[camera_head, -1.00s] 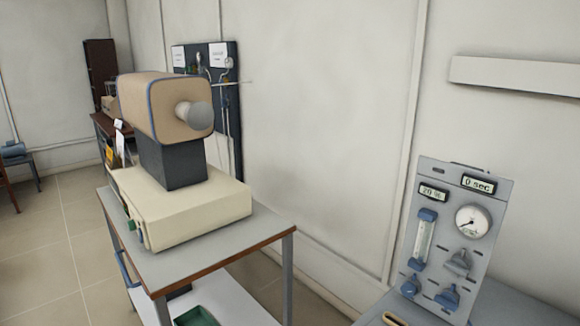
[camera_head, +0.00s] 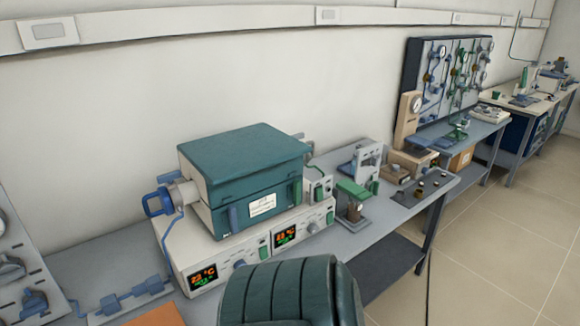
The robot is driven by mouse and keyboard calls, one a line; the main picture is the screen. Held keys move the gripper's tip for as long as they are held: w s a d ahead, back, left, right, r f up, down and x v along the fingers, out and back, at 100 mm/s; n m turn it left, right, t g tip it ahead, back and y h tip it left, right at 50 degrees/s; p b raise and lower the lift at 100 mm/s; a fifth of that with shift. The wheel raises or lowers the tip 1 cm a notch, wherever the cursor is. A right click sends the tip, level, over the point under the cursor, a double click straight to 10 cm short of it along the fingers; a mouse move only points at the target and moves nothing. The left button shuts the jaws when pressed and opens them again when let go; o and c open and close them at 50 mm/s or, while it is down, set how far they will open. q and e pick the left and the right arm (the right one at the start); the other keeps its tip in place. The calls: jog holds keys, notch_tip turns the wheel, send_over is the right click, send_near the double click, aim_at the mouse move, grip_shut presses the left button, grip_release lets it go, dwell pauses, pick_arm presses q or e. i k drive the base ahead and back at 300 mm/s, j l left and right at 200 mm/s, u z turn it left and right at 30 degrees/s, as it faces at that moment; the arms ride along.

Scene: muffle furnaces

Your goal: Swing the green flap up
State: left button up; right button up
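A furnace with a dark green top (camera_head: 243,150) stands on the bench in the middle of the view. The green top looks closed and lies level over a cream and green body. A label (camera_head: 262,205) is on its front. A smaller device with a green top piece (camera_head: 354,190) stands to its right. I cannot tell which green part is the flap. Neither of my grippers is in view.
Two control units with lit displays (camera_head: 203,276) sit under the furnace. Blue piping (camera_head: 125,298) lies to the left. A panel with gauges (camera_head: 450,75) stands at the back right. Floor (camera_head: 490,245) is clear at right.

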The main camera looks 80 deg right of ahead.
aim_at(346, 186)
jog(key=z, duration=3.25)
